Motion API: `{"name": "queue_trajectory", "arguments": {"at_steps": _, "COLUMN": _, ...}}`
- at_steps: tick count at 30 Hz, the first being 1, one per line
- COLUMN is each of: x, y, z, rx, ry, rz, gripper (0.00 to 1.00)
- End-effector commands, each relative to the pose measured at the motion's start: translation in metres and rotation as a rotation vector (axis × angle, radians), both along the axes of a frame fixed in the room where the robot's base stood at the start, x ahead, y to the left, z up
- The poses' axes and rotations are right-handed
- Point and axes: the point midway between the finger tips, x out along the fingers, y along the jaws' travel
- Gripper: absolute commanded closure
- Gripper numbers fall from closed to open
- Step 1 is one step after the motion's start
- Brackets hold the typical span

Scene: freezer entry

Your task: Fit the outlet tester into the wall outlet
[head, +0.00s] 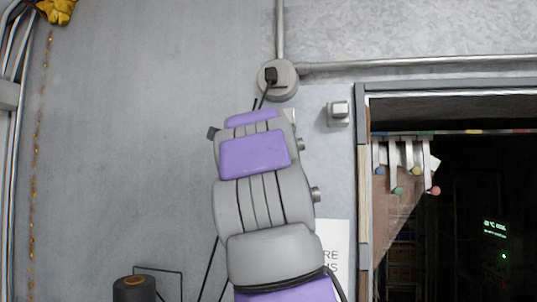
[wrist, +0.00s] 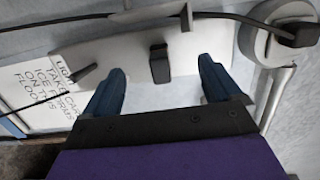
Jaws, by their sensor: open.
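My gripper (wrist: 163,67) is open in the wrist view, its two blue fingers apart and pointing at a pale wall panel (wrist: 130,45). A small dark block (wrist: 160,62) stands out from that panel between the fingertips, with no clear contact. I cannot tell whether this block is the outlet tester. A round grey wall box (head: 290,86) with a black plug (head: 271,74) and cord is above my arm in the head view; both also show at the upper right in the wrist view. No open outlet face is clearly visible. My arm hides the gripper and panel in the head view.
Other small projections (wrist: 86,74) stick out of the panel, and a dark cable crosses above it. A printed sign (wrist: 40,92) is at left. In the head view, a small grey box (head: 338,113) and a dark doorway (head: 470,230) are right; bare wall (head: 120,150) is left.

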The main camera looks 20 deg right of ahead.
Motion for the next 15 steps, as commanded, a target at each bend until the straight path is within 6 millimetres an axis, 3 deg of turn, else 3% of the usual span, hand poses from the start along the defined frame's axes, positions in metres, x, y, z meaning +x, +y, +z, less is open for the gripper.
{"name": "queue_trajectory", "arguments": {"at_steps": 15, "x": -0.016, "y": 0.010, "z": -0.001, "rx": 0.001, "ry": 0.002, "rz": 0.000, "gripper": 0.09}}
